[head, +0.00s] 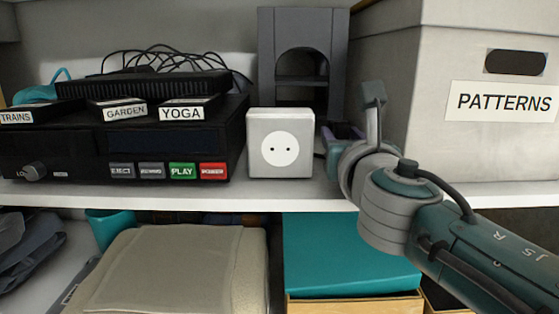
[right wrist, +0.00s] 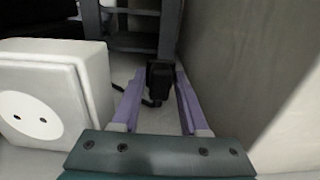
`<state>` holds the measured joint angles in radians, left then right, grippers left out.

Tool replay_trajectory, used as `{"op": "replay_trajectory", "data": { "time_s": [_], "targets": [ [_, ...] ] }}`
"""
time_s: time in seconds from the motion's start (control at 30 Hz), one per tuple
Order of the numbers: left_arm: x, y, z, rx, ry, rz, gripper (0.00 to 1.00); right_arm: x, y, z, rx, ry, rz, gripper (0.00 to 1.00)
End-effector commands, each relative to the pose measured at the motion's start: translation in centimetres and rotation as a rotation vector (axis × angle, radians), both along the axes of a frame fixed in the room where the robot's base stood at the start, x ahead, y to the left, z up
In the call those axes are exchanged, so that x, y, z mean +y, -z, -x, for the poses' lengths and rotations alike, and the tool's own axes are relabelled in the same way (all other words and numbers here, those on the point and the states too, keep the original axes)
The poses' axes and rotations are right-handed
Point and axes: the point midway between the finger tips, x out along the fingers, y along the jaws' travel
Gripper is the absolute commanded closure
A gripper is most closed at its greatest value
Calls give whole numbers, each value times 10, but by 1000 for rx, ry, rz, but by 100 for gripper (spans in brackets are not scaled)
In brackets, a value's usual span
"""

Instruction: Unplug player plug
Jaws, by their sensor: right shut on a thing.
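The white socket box (head: 281,142) stands on the shelf right of the black player (head: 125,140). Its round front face shows two bare holes and nothing in it. My right gripper (head: 343,132) is to the right of the box, apart from it and reaching toward the back. In the right wrist view its purple fingers (right wrist: 160,88) are shut on a black plug (right wrist: 160,77), with a dark cable near it. The socket box is at the left there (right wrist: 55,95). In the head view the plug is hidden by my gripper. My left gripper is not in view.
The PATTERNS box (head: 470,90) stands close on the right, its side forming a wall along my gripper. A grey stand (head: 302,45) is behind. Labelled tapes (head: 183,108) and black cables (head: 160,60) lie on the player. The lower shelf holds a teal box (head: 345,255) and beige cloth (head: 175,270).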

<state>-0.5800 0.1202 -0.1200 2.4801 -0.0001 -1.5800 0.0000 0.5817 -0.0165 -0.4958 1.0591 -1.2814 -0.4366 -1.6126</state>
Motion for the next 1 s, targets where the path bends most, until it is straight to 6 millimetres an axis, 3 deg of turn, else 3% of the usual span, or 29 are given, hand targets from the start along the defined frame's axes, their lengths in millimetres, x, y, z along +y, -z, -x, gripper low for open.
{"op": "replay_trajectory", "data": {
  "time_s": [0.87, 0.9, 1.0],
  "targets": [
    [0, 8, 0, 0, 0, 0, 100, 0, 6, -2, 0, 1, 0, 100],
    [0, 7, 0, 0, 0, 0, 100, 0, 6, -2, 0, 1, 0, 53],
    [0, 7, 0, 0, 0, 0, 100, 0, 6, -2, 0, 1, 0, 42]
  ]
}}
